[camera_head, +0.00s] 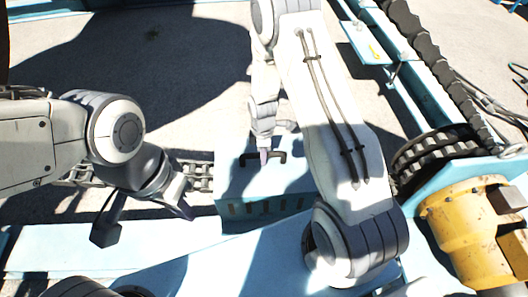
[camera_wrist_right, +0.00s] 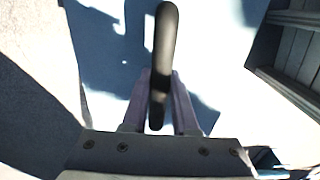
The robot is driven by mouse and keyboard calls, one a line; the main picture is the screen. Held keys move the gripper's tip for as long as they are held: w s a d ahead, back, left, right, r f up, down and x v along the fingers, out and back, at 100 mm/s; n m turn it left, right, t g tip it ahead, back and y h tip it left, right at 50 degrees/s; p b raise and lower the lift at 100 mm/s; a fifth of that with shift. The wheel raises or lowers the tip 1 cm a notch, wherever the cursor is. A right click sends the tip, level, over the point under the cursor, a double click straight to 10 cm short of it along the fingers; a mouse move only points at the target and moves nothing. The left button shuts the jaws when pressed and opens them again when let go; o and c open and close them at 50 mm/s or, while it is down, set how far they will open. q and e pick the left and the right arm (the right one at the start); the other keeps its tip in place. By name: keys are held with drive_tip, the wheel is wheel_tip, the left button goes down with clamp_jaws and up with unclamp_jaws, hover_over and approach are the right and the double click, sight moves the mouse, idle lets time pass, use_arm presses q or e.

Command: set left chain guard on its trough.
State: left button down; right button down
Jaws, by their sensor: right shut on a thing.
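The chain guard (camera_head: 232,190) is a light blue box with a dark handle (camera_head: 281,157) on top and a row of slots along its near side. My right gripper (camera_head: 264,155) is shut on the handle. In the right wrist view the handle (camera_wrist_right: 164,50) stands between the two fingers (camera_wrist_right: 158,110), above the pale blue top. A chain (camera_head: 198,178) shows beside the guard's left side and passes out of sight at it. I cannot tell whether the guard rests on the trough or hangs just above it. My left gripper (camera_head: 145,218) is open and empty, left of the guard.
A light blue beam (camera_head: 75,247) runs along the front left. A large chain wheel (camera_head: 435,155) and a yellow motor housing (camera_head: 462,225) stand at the right. Grey ground (camera_head: 150,60) lies open behind. My right arm hides the area right of the guard.

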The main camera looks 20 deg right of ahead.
sight(263, 174)
wheel_tip(263, 174, down, 4)
drive_tip(key=shift+f, duration=0.1)
drive_tip(key=shift+f+b, duration=0.3)
drive_tip(key=shift+f, duration=0.3)
drive_tip(key=c, duration=0.7)
unclamp_jaws()
